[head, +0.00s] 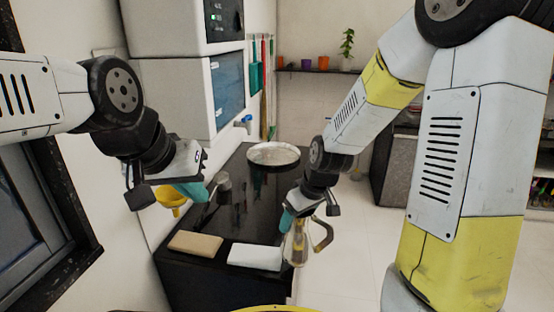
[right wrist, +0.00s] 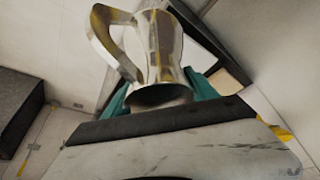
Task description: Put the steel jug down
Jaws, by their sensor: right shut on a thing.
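The steel jug (head: 299,246) is shiny, with a curved handle on its right side in the head view. My right gripper (head: 287,219) is shut on it, with teal fingers around its narrower part. In the right wrist view the jug (right wrist: 165,45) sits between the teal fingers, its handle to the left. In the head view the jug overlaps the right front edge of the black counter (head: 225,223); I see no clear contact with it. My left gripper (head: 193,189) is at the counter's left side, away from the jug; its finger gap is hidden.
A white cloth (head: 255,257) and a tan slab (head: 196,244) lie at the counter's front. A round pale dish (head: 273,154) is at the back. A yellow funnel (head: 168,196) is beside my left gripper. The middle of the counter looks mostly clear. Open floor lies right.

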